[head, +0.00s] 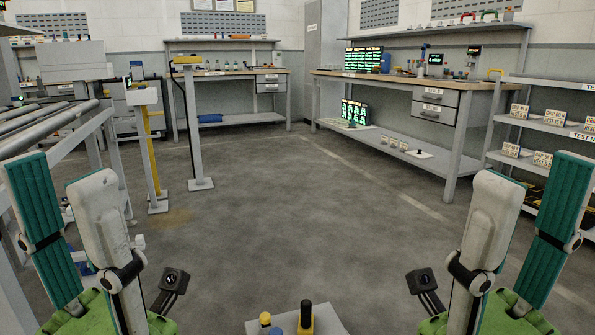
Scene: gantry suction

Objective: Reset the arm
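My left gripper (58,168) stands upright at the left edge, its teal-padded finger and white-backed finger apart, with nothing between them. My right gripper (530,167) stands upright at the right edge in a mirrored pose, also with its fingers apart and empty. Both rise from green palms at the bottom of the head view. Neither gripper touches any object that I can see. A grey panel (327,326) with a black lever (306,315) and a small yellow-topped knob (265,318) shows at the bottom centre, between the grippers; its lower part is cut off.
A roller conveyor (45,122) runs along the left. A grey post (190,125) and a yellow post (151,150) stand beside it. A workbench (375,77) with screens is at the back right; another bench (222,74) is behind. Labelled shelves (540,124) stand right. The middle floor is clear.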

